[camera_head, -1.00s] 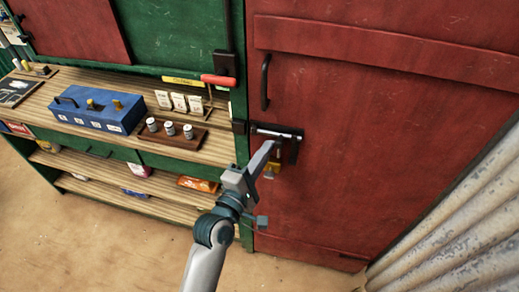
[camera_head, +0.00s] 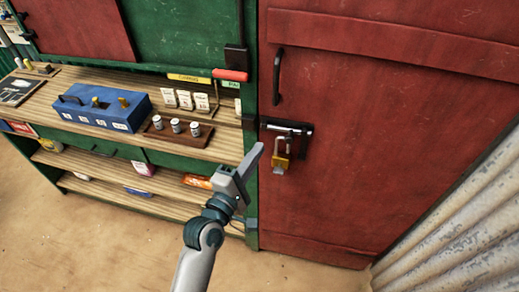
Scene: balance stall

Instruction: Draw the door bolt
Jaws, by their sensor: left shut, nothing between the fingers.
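The red door (camera_head: 370,130) is shut against the green stall frame. A metal door bolt (camera_head: 290,127) on a dark plate lies level across the door's left edge. A padlock (camera_head: 281,162) with a brass-yellow body and grey shackle hangs just below the bolt; I cannot tell whether its shackle is locked. My left gripper (camera_head: 257,150) is shut and empty. In the picture its fingertips lie just left of the padlock and below the bolt's left end, apparently apart from both. My right gripper is not in view.
A dark door handle (camera_head: 278,76) stands above the bolt. To the left, the wooden counter (camera_head: 215,146) bears a blue box (camera_head: 100,108) and a tray with small jars (camera_head: 175,125). Corrugated metal (camera_head: 455,215) borders the door's right. Sandy floor in front is clear.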

